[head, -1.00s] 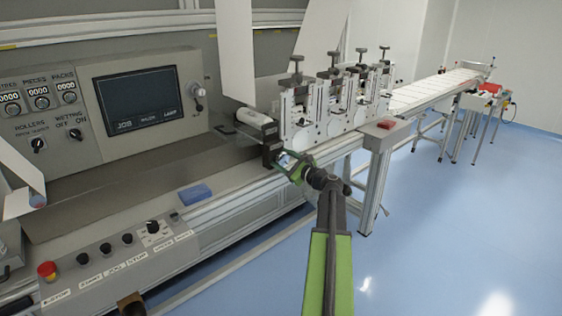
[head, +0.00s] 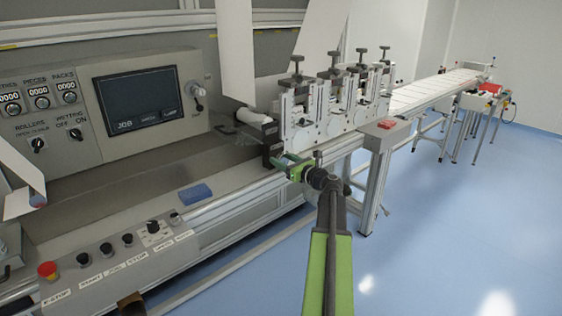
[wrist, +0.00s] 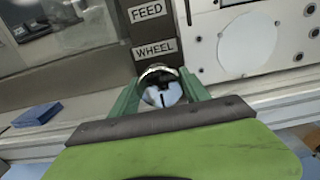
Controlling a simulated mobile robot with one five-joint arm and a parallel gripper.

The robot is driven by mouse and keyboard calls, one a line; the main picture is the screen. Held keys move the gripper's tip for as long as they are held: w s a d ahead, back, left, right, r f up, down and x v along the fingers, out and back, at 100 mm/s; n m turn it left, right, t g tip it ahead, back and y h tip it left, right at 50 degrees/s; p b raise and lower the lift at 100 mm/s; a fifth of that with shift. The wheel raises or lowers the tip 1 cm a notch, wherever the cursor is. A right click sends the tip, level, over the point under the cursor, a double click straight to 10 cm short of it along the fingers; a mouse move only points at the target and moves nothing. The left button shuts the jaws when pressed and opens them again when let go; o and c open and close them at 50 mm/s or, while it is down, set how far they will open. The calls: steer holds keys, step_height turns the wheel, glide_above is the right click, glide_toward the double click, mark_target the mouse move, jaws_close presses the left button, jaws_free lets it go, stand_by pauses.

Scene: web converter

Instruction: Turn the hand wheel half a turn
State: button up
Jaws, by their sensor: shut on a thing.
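The hand wheel (wrist: 160,86) is a small round knob with a metallic rim and a pale blue-grey face carrying a dark mark. It sits just below the "FEED" and "WHEEL" labels on a dark block (head: 270,139). My gripper (wrist: 161,92) has one green finger on each side of the wheel and is shut on it. In the head view, my gripper (head: 289,161) is at the lower part of the dark block, and the wheel cannot be made out behind the fingers.
A blue block (head: 195,194) lies on the machine ledge to the left of my gripper. The control box (head: 115,262) with a red stop button is at the lower left. Slitter units (head: 320,105) stand just right of the wheel. The blue floor (head: 450,230) at right is clear.

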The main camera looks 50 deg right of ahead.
stand_by(0.3)
steer(key=o, duration=1.3)
steer(key=shift+o, duration=0.2)
steer(key=shift+s, duration=0.1)
steer(key=s+a, duration=0.1)
steer(key=s, duration=1.6)
steer(key=shift+a, duration=0.15)
steer(key=shift+s, duration=0.1)
